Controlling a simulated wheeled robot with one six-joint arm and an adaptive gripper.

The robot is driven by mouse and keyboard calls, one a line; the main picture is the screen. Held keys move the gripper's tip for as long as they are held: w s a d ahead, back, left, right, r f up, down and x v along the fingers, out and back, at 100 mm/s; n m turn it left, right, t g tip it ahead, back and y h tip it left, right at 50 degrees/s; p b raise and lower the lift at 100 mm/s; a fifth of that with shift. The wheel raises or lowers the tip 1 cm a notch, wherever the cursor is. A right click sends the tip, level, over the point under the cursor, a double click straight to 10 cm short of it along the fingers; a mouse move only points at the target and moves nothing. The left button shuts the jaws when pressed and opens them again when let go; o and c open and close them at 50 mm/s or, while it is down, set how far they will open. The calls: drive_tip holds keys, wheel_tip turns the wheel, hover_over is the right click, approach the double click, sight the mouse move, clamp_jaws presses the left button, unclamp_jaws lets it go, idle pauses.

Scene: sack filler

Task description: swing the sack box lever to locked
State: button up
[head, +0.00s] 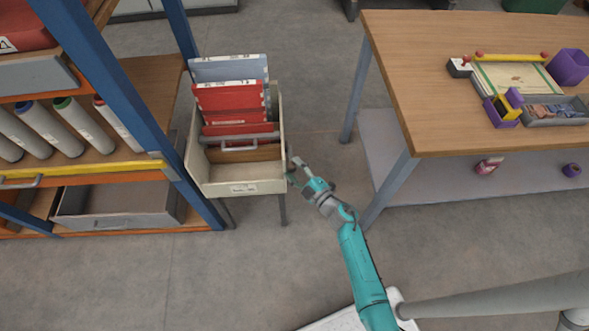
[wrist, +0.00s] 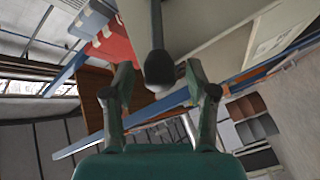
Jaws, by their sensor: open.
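The sack box (head: 230,182) is a cream open-topped box on legs, holding red and blue-grey flat sacks (head: 230,98). A grey bar (head: 238,139) crosses its inside. My gripper (head: 297,177) is at the box's right side, near its front corner. In the wrist view my gripper (wrist: 158,78) is open, with one finger on each side of a dark rod with a rounded end, which looks like the lever (wrist: 158,68). Whether the fingers touch it I cannot tell. In the head view the lever is small and partly hidden by my gripper.
A blue-framed shelf (head: 140,105) with rolls and a grey bin (head: 118,205) stands close on the left. A wooden table (head: 430,75) stands on the right, with a tray (head: 555,112) and purple containers on it. Floor is clear in front of the box.

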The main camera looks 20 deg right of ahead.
drive_tip(key=shift+c, duration=0.2)
clamp_jaws()
drive_tip(key=shift+w+r+m+g, duration=0.3)
drive_tip(key=shift+r+m+g, duration=0.25)
drive_tip(key=shift+r, duration=0.25)
drive_tip(key=shift+o, duration=0.2)
unclamp_jaws()
drive_tip(key=shift+s+d, duration=0.1)
